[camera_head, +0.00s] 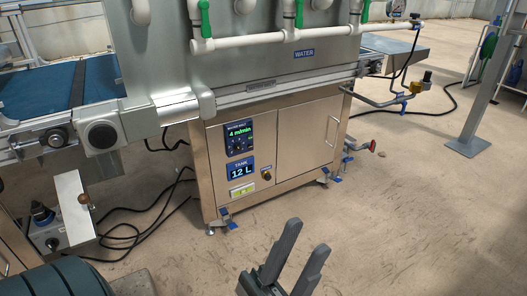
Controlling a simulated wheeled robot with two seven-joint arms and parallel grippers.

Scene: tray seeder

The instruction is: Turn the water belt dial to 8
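The water belt panel (238,137) is a dark plate on the front of the steel cabinet under the water unit. Its green display reads 4 m/min. A small dark dial (239,146) seems to sit under the display, too small for me to read its pointer. My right gripper is not in view.
A grey control box (66,213) with a black knob stands at left. Black cables (150,222) lie on the floor. The floor at right is mostly clear.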

